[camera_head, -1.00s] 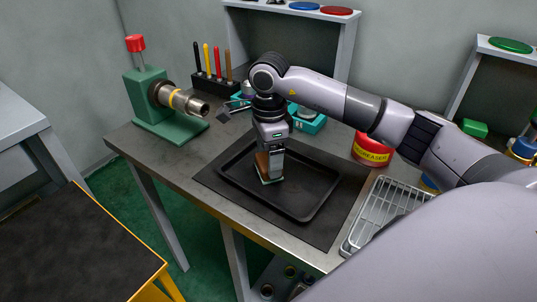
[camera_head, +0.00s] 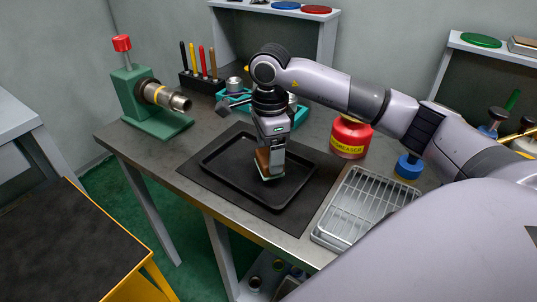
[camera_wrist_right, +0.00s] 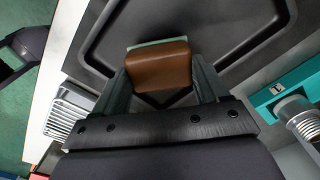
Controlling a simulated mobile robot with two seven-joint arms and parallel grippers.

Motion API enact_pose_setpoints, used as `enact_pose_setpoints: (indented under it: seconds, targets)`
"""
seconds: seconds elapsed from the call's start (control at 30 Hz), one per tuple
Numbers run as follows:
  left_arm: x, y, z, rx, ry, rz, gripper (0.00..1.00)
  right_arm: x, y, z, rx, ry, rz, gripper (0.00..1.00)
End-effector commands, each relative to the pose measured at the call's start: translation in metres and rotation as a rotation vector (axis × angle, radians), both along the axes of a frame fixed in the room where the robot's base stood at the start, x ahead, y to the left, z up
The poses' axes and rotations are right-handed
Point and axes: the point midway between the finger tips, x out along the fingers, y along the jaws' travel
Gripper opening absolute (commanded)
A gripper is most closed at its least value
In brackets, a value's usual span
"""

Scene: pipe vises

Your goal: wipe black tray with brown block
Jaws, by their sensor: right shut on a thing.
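The black tray (camera_head: 222,166) lies on a dark mat on the workbench. My right gripper (camera_head: 270,168) points down over the tray and is shut on the brown block (camera_head: 263,160). The block has a pale green layer on its underside and is at the tray floor, though I cannot tell for sure that it touches. In the right wrist view the brown block (camera_wrist_right: 158,66) sits between the two fingers, with the tray (camera_wrist_right: 250,30) around and beyond it. My left gripper is not in view.
A green pipe vise (camera_head: 140,95) stands at the bench's left. A teal tray (camera_head: 300,117) is behind the black tray. A red can (camera_head: 351,136) and a wire rack (camera_head: 365,205) stand to the right. A pen holder (camera_head: 202,80) is at the back.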

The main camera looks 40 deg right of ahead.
Motion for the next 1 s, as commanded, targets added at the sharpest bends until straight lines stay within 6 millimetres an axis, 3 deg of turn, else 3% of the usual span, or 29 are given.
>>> enact_pose_setpoints:
  seconds: [0.1, 0.6, 1.0]
  targets:
    - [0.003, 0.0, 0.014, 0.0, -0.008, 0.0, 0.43, -0.001, -0.001, 0.014, -0.001, 0.001, -0.002, 0.45]
    - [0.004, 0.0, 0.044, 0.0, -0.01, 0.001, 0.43, -0.003, -0.005, 0.057, 0.0, 0.0, -0.011, 0.45]
    - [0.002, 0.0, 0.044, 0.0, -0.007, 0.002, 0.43, -0.004, -0.005, 0.059, 0.0, 0.0, -0.011, 0.45]
